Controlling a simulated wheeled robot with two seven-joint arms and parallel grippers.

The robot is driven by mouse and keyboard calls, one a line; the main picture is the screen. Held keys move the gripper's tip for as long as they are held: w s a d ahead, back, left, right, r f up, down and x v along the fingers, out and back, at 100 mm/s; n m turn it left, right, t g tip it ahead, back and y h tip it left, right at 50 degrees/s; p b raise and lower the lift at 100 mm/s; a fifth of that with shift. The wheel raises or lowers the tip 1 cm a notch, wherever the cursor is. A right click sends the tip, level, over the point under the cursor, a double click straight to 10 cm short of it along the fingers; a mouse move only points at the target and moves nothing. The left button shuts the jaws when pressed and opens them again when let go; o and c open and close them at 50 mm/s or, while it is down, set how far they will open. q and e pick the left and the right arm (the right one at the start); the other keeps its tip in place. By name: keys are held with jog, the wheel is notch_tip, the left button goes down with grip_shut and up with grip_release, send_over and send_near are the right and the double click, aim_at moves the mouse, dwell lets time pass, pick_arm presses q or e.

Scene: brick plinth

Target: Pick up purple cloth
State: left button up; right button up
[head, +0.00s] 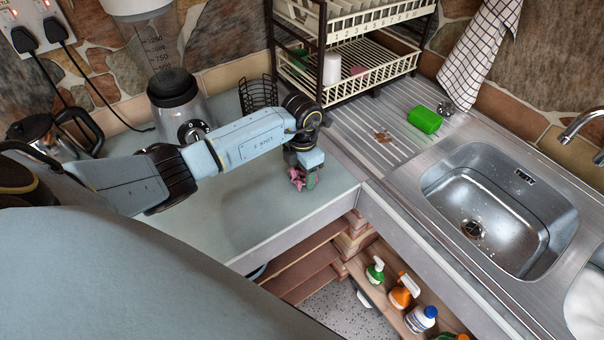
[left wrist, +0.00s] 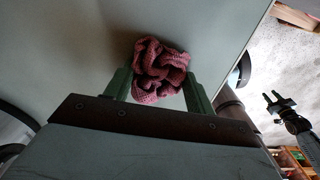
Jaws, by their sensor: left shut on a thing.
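The purple cloth (left wrist: 160,72) is a crumpled, knitted-looking bundle of dull pink-purple. In the left wrist view it sits between the green fingers of my left gripper (left wrist: 158,88), which is shut on it. In the head view the cloth (head: 297,179) shows at the fingertips of my left gripper (head: 304,181), low over the pale worktop near its front edge. I cannot tell whether the cloth touches the worktop. A dark gripper-like shape (left wrist: 281,108), seemingly my right gripper, hangs over the floor in the left wrist view; its jaws are too small to judge.
A blender (head: 178,105) and a kettle (head: 50,135) stand behind my left arm. The sink (head: 495,205) is at the right. Several bottles (head: 402,291) stand on a low shelf.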

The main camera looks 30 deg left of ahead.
pick_arm(q)
jog(key=shift+r, duration=0.1)
notch_tip(320, 180, up, 10)
jog(key=shift+b, duration=0.3)
jog(key=o, duration=0.3)
jog(key=shift+c, duration=1.1)
